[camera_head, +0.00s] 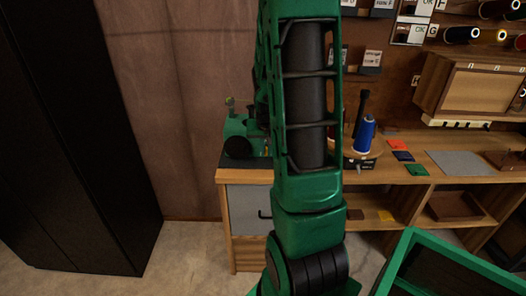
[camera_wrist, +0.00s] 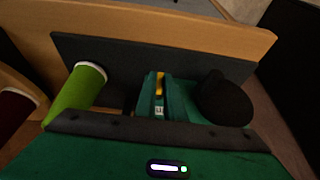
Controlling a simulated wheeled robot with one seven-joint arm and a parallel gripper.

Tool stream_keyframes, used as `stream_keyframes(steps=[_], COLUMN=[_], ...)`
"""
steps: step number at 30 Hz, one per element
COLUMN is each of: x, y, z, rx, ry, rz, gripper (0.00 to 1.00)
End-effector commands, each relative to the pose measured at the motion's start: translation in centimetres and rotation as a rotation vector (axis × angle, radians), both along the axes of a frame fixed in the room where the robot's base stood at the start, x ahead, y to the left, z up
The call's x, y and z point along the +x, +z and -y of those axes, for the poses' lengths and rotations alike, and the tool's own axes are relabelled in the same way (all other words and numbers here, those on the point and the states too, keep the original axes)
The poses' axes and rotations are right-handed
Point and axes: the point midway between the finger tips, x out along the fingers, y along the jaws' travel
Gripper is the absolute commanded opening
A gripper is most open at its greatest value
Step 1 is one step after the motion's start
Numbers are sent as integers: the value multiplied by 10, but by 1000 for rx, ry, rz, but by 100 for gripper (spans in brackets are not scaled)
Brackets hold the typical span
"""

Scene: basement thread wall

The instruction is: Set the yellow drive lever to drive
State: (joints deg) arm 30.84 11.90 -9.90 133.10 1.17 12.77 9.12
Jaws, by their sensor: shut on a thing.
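The yellow drive lever (camera_wrist: 160,80) shows in the wrist view as a small upright yellow strip. My gripper (camera_wrist: 159,88) has its two green fingers on either side of the lever, shut on it. A small pale label with dark marks lies low between the fingers; I cannot read it. The green machine (camera_head: 234,128) stands at the left end of the bench in the head view, partly behind my arm. Its black round wheel (camera_wrist: 223,100) is right of the lever in the wrist view. The lever's setting cannot be told.
A light green spool (camera_wrist: 77,92) stands left of the lever in the wrist view. A blue spool (camera_head: 365,134) stands right of my arm. Coloured patches and a grey sheet (camera_head: 460,163) lie on the bench. A green crate (camera_head: 400,258) is at lower right; a black cabinet (camera_head: 75,140) at left.

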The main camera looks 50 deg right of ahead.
Motion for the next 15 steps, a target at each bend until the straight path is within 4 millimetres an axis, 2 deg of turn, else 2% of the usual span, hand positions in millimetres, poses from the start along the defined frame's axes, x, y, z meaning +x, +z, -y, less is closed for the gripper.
stream_keyframes(steps=[15], x=[7], y=[8], z=[5], rx=[196], ry=[6], rz=[-164], gripper=[0])
